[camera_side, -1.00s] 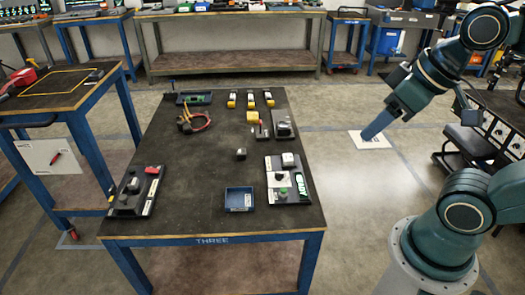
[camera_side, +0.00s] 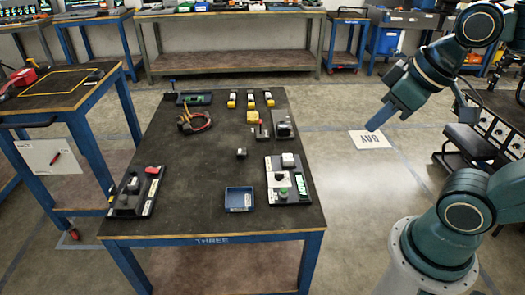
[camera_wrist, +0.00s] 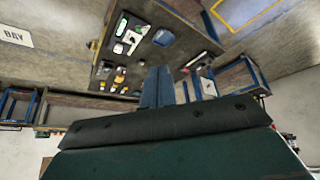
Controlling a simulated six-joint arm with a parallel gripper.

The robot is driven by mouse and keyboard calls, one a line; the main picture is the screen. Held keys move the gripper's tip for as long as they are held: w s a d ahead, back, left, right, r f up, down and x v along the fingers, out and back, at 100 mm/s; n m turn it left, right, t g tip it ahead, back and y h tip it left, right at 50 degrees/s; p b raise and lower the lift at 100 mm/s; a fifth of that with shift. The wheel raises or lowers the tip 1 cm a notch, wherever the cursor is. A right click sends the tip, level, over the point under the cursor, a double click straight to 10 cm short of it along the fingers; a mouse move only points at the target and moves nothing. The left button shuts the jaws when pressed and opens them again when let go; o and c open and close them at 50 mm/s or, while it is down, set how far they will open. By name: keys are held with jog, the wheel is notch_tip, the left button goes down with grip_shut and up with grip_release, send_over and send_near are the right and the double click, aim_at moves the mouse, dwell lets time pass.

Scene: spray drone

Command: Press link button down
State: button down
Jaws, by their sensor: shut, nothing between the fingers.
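My gripper (camera_side: 373,125) hangs in the air to the right of the dark table, tipped down and left, well apart from everything on it. In the wrist view its two blue fingers (camera_wrist: 157,70) are together, with nothing between them. The panel also shows in the wrist view (camera_wrist: 129,33). I cannot read which part is the link button.
A blue tray (camera_side: 240,208) sits left of the panel. A second panel (camera_side: 137,191) lies at the left front. A cable bundle (camera_side: 194,122) and several yellow-topped pieces (camera_side: 251,100) are farther back. A floor sign (camera_side: 373,140) reads BAY. The middle of the table is mostly clear.

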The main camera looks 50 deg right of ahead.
jog(key=w+n, duration=0.1)
jog(key=n+g, duration=0.6)
jog(key=n, duration=2)
send_over(284, 190)
notch_tip(284, 190, down, 28)
jog(key=shift+w, duration=0.1)
jog(key=shift+f, duration=0.15)
notch_tip(284, 190, down, 14)
jog(key=shift+r, duration=0.15)
